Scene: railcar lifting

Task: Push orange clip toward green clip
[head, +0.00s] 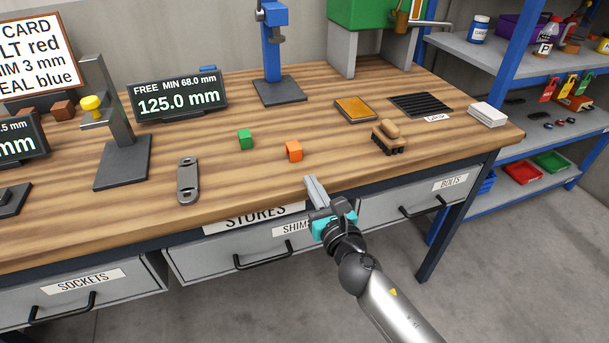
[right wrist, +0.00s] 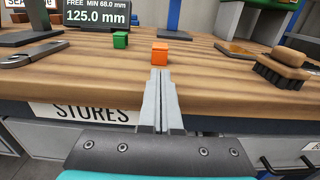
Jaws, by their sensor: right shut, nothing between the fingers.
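The orange clip (head: 294,151) is a small block on the wooden bench top; it also shows in the right wrist view (right wrist: 160,53). The green clip (head: 245,139) is a similar small block to its left and slightly farther back, with a bare gap between them; the right wrist view shows it too (right wrist: 120,40). My right gripper (head: 313,183) is shut and empty at the bench's front edge, nearer than the orange clip and apart from it. In the right wrist view its fingers (right wrist: 162,80) point at the orange clip. My left gripper is not in view.
The workbench (head: 235,180) has a grey link plate (head: 188,181) at left and a wooden brush (head: 388,137) at right. A display reading 125.0 mm (head: 178,96) and a blue stand (head: 275,50) stand behind. Drawers (head: 270,248) sit under the front edge. The wood around both clips is clear.

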